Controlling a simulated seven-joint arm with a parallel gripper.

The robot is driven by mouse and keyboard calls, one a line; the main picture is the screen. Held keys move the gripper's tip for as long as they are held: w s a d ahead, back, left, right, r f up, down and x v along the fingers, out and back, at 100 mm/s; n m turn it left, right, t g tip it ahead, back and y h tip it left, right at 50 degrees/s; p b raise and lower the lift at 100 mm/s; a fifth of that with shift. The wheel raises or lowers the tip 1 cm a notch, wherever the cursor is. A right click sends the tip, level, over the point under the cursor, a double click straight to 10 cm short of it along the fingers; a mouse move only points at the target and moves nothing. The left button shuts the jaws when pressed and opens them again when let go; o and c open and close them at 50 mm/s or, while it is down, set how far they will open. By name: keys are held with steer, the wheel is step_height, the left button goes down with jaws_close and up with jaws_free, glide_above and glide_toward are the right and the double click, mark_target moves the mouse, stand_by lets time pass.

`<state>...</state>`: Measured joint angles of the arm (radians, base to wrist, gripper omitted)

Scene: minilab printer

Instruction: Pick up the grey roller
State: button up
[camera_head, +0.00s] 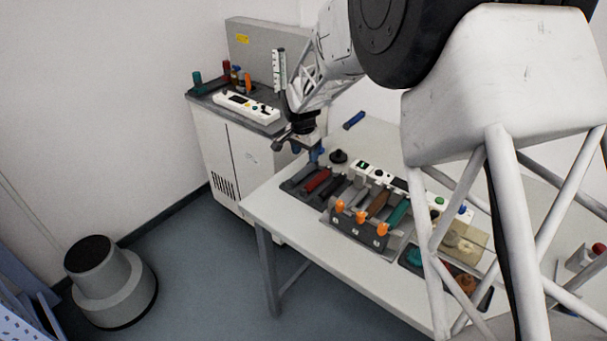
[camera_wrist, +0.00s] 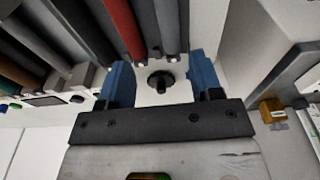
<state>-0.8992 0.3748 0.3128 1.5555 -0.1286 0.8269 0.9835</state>
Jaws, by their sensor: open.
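The grey roller (camera_head: 301,174) lies in a dark tray at the table's left end, left of a red roller (camera_head: 318,181). My gripper (camera_head: 307,150) is above the table's far left edge, behind the tray. Its blue fingers are apart and empty in the wrist view (camera_wrist: 162,78). The roller ends lie just beyond the fingertips; contact is not visible.
A black knob (camera_wrist: 160,81) shows between my fingers and stands on the white table (camera_head: 262,205) behind the tray. A printer unit with orange clips (camera_head: 361,217) and several rollers is to the right. A white cabinet (camera_head: 240,160) stands behind left. A blue object (camera_head: 354,120) lies at the back.

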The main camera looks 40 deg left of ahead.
mark_target(302, 171)
steer(key=shift+s+a+f, duration=0.3)
steer(key=shift+a+f, duration=0.2)
steer(key=shift+a, duration=0.35)
steer(key=shift+w+f, duration=0.15)
steer(key=shift+f, duration=1.15)
steer(key=shift+d+f, duration=0.1)
steer(key=shift+f, duration=0.05)
steer(key=shift+w+d+f, duration=0.1)
steer(key=shift+f, duration=1.15)
steer(key=shift+w+d+f, duration=0.1)
steer(key=shift+f, duration=1.1)
steer(key=c, duration=1)
